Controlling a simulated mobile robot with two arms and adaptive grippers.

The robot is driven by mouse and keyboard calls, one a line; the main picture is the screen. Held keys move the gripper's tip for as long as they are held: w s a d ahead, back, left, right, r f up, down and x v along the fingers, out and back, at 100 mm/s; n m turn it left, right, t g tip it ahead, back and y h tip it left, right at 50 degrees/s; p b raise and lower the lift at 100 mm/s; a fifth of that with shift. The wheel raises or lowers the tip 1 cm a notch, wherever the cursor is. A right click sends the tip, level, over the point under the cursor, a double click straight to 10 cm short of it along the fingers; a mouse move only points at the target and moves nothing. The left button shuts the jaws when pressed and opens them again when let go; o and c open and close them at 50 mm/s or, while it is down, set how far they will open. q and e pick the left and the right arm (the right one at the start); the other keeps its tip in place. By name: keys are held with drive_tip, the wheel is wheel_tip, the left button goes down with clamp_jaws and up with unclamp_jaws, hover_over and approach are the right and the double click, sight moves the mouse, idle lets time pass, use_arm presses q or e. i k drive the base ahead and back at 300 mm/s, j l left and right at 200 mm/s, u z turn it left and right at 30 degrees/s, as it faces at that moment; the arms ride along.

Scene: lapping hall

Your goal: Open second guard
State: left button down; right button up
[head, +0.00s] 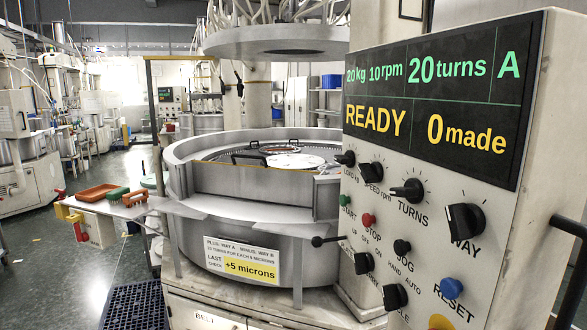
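A large round grey lapping machine (235,245) stands in the middle of the head view, with a raised wall around its top. A flat grey panel (245,184) stands upright across the front of the wall and looks like a guard. I cannot tell which part is the second guard. A black handle (249,159) shows just behind the panel's top edge, and a second black handle (254,143) shows farther back. The control panel at the right hides the machine's right side. Neither of my grippers is in view.
The control box display (437,105) reads READY, 0 made. A black-knobbed lever (318,241) sticks out at the front. A grey disc (278,42) hangs above. Floor at left is open.

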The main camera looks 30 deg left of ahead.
sight(284, 186)
drive_tip(key=j, duration=0.7)
drive_tip(key=i+j, duration=0.15)
drive_tip(key=j, duration=0.5)
drive_tip(key=j+u, duration=0.1)
drive_tip(key=j, duration=0.6)
drive_tip(key=i, duration=0.05)
